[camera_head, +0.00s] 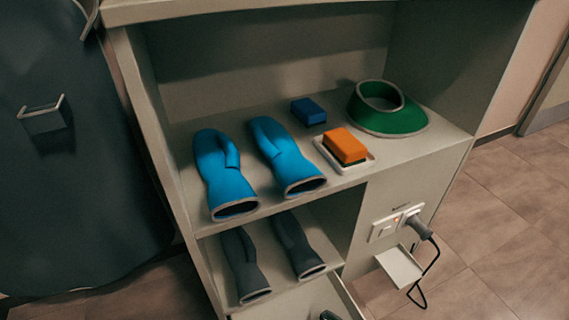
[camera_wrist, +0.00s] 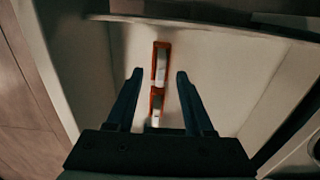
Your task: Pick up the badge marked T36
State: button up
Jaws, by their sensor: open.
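In the wrist view my gripper (camera_wrist: 159,74) is open, its two dark fingers pointing into a pale compartment. Two narrow red-orange pieces with white faces show between the fingers, one farther (camera_wrist: 161,65) and one nearer (camera_wrist: 156,108), in line with each other. They may be badges, but no marking is legible, so I cannot tell which one, if either, is T36. Neither finger visibly touches them. The lower part of the nearer piece is hidden by my gripper. No badge is visible in the head view.
The head view shows a cabinet shelf with blue mitts (camera_head: 223,174), an orange block (camera_head: 345,146), a dark blue block (camera_head: 308,111) and a green collar (camera_head: 388,116). Dark mitts (camera_head: 244,263) lie below. A plug with cable (camera_head: 418,228) sticks out at the right. Pale walls flank my fingers.

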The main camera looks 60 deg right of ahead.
jog(key=f+b, duration=0.2)
jog(key=f, duration=0.1)
jog(key=f+b, duration=0.1)
jog(key=shift+s+d+f+b, duration=0.1)
jog(key=shift+d+f+b, duration=0.15)
jog(key=shift+d+b, duration=0.1)
jog(key=shift+r, duration=0.1)
grip_shut()
